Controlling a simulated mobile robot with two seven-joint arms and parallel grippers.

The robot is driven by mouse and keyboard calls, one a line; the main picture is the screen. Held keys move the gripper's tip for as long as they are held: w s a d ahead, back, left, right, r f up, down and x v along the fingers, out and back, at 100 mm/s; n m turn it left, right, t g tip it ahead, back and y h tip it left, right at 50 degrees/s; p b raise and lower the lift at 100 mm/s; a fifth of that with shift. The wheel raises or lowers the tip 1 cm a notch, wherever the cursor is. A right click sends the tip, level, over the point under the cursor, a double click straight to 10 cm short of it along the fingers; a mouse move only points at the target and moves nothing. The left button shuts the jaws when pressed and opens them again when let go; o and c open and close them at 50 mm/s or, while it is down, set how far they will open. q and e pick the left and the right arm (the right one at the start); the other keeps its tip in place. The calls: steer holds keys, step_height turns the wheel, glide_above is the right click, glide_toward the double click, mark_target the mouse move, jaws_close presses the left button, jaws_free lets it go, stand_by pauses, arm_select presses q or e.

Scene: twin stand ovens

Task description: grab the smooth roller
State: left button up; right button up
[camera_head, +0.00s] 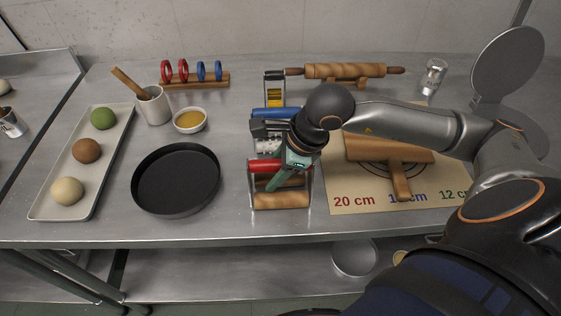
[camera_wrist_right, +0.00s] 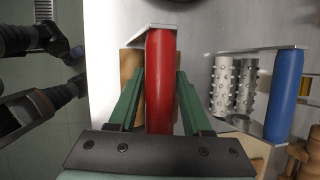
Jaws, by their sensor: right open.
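The rack (camera_head: 307,190) in the middle of the table holds rollers with coloured handles. The smooth wooden roller (camera_head: 279,200) lies at its front, with a red handle (camera_head: 262,166) behind it. In the right wrist view the red handle (camera_wrist_right: 160,65) runs upright in the picture, and part of the wooden roller (camera_wrist_right: 130,65) shows beyond it. My right gripper (camera_head: 277,183) is open over the front of the rack. In the wrist view its green fingers (camera_wrist_right: 160,82) stand on either side of the red handle; I cannot tell whether they touch it. My left gripper is not seen.
Close behind are a studded metal roller (camera_wrist_right: 222,88) and a blue handle (camera_wrist_right: 284,92). A black pan (camera_head: 176,180) and a tray of dough balls (camera_head: 57,198) stand left. A wooden press (camera_head: 385,150) lies on a mat (camera_head: 352,201) right. A rolling pin (camera_head: 340,70) is at the back.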

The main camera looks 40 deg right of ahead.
steer(key=shift+f+b, duration=0.2)
steer(key=shift+b, duration=0.1)
jaws_close()
stand_by(1.4)
